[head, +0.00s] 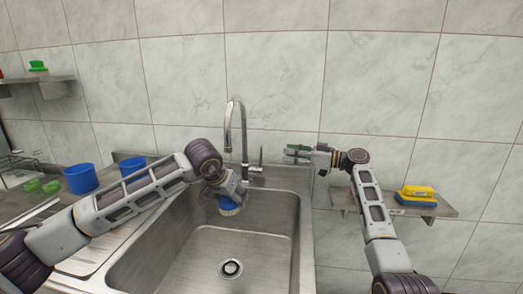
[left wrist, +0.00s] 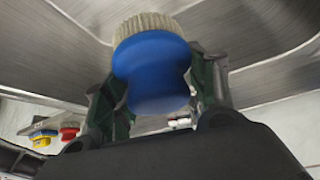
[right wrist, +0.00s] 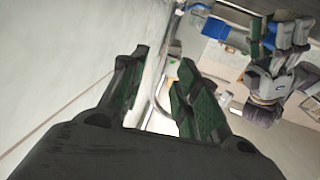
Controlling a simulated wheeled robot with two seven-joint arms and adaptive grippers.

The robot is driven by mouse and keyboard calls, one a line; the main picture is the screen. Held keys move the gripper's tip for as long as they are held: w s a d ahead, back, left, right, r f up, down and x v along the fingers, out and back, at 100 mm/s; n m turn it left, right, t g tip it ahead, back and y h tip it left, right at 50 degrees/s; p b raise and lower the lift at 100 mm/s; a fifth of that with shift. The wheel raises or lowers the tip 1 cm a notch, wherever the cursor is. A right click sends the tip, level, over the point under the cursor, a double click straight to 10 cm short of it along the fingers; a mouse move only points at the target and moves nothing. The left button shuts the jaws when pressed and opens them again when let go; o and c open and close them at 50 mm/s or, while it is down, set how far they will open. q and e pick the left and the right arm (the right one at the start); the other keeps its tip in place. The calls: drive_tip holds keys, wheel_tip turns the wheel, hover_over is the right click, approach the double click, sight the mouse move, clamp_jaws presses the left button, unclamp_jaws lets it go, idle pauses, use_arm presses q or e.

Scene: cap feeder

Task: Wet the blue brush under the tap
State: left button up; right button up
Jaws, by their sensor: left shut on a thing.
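The blue brush (head: 227,205) has a round blue body and pale bristles that point down over the sink. It fills the middle of the left wrist view (left wrist: 152,70). My left gripper (head: 222,196) is shut on the brush, one finger on each side of its blue body. The tap (head: 240,125) is a curved chrome spout at the back of the sink, above the brush. No water stream shows. The tap's lever (head: 260,160) stands right of the spout. My right gripper (head: 297,152) is open and empty to the right of the lever, with its fingers apart in the right wrist view (right wrist: 163,85).
The steel sink (head: 265,235) has a drain (head: 230,268) in its floor. Two blue cups stand on the left counter, one of them large (head: 80,178). A tiled wall closes the back.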

sight(262, 149)
drive_tip(key=shift+x, duration=6)
clamp_jaws()
